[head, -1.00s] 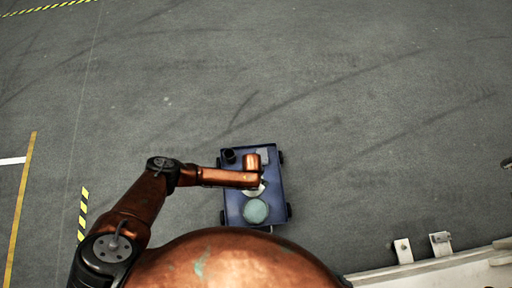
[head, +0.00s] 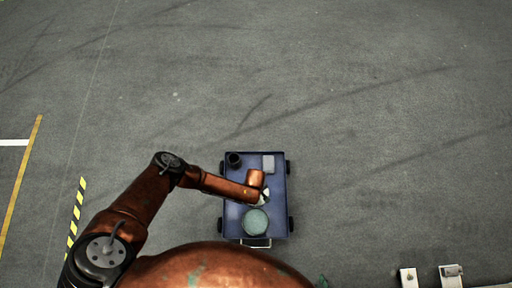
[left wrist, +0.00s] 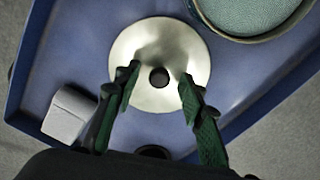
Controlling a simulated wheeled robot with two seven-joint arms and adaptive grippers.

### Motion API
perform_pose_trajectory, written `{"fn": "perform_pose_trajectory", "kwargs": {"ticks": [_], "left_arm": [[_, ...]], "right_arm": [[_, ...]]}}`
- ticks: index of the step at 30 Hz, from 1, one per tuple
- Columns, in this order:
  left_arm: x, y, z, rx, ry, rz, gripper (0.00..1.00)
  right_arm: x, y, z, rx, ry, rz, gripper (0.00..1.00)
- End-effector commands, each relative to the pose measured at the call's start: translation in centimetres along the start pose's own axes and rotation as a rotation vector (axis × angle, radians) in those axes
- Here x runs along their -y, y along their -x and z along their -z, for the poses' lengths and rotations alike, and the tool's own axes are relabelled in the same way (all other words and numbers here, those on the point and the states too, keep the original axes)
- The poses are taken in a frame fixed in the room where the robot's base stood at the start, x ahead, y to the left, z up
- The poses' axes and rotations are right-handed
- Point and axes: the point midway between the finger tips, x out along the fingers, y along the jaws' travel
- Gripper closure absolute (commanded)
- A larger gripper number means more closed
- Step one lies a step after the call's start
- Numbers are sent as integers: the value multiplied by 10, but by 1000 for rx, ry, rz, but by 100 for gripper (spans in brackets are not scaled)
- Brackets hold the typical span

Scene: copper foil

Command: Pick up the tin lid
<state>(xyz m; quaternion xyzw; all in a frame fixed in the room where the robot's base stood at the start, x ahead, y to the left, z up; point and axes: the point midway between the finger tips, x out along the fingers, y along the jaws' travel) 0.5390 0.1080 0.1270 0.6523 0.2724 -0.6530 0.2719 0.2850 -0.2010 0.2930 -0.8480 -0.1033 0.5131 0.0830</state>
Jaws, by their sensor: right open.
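The tin lid (left wrist: 159,47) is a pale metal disc with a small dark knob at its centre, lying on a blue tray-topped cart (head: 279,222). In the head view the lid (head: 265,197) is mostly hidden under my left wrist. My left gripper (left wrist: 159,76) is open in the left wrist view, its green fingers over the lid on either side of the knob, with gaps to it. Whether the fingertips touch the disc I cannot tell. Only a greenish bit of my right gripper (head: 321,283) shows at the bottom edge of the head view, away from the cart.
An open round tin with a pale teal inside (head: 256,222) stands near the lid on the tray. A grey box (head: 268,164) and a black cup (head: 234,160) stand at the tray's far end. Raised tray rims surround them. Open grey floor lies around the cart.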

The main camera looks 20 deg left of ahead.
Motion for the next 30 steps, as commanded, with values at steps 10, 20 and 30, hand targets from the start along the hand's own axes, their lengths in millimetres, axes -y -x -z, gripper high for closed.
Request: {"fn": "perform_pose_trajectory", "kwargs": {"ticks": [10,20,30], "left_arm": [[0,1,0,-1,0,-1,72],[0,0,0,0,0,0,95],[0,0,0,0,0,0,100]], "right_arm": [[0,0,1,-1,0,0,0],[0,0,1,-2,0,0,0],[0,0,1,-1,0,-1,0]]}}
